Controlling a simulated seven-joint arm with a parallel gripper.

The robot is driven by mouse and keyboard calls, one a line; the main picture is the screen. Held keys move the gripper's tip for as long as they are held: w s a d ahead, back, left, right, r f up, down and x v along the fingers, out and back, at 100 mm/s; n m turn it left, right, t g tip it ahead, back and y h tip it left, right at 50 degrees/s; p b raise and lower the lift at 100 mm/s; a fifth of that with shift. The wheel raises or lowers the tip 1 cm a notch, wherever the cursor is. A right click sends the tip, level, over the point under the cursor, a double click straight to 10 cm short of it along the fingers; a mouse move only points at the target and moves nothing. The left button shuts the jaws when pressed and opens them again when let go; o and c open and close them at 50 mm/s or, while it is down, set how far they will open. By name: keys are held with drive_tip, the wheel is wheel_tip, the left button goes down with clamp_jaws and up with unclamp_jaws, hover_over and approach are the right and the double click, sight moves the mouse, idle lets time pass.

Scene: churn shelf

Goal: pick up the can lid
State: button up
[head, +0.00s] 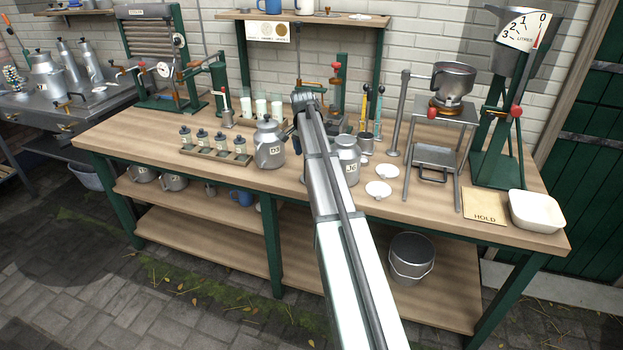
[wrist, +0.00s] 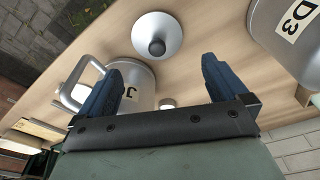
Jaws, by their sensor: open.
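The can lid (wrist: 170,33) is a pale metal disc with a dark round knob. In the wrist view it lies on the wooden bench top, between the can marked D3 (wrist: 284,30) and the can marked J (wrist: 140,88). My gripper (wrist: 160,82) is open and empty. Its two blue-black fingers are apart, and the lid shows beyond the gap between them, not touching either finger.
The D3 can (head: 268,152) and the J can (head: 350,170) stand close on either side of my arm. A rack of small bottles (head: 215,150) is to the left. White discs (head: 378,188) and a metal stand (head: 436,155) are to the right. The front left bench top is clear.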

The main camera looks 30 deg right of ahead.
drive_tip(key=shift+d+f, duration=0.2)
drive_tip(key=shift+f, duration=1.8)
drive_tip(key=shift+d+f, duration=0.15)
drive_tip(key=shift+f, duration=1.8)
drive_tip(key=c, duration=0.8)
drive_tip(key=shift+r, duration=0.1)
wheel_tip(320, 180, up, 17)
drive_tip(key=s+d+r+m, duration=0.1)
drive_tip(key=s+d+r, duration=0.15)
drive_tip(key=d, duration=0.35)
drive_tip(key=s+d+r, duration=0.1)
drive_tip(key=d+r, duration=0.3)
drive_tip(key=d, duration=0.1)
drive_tip(key=shift+s+a+f, duration=0.1)
drive_tip(key=shift+s+f, duration=0.1)
drive_tip(key=shift+f, duration=1.45)
drive_tip(key=shift+s+a+f, duration=0.1)
drive_tip(key=shift+s+f, duration=0.1)
drive_tip(key=shift+f, duration=1.45)
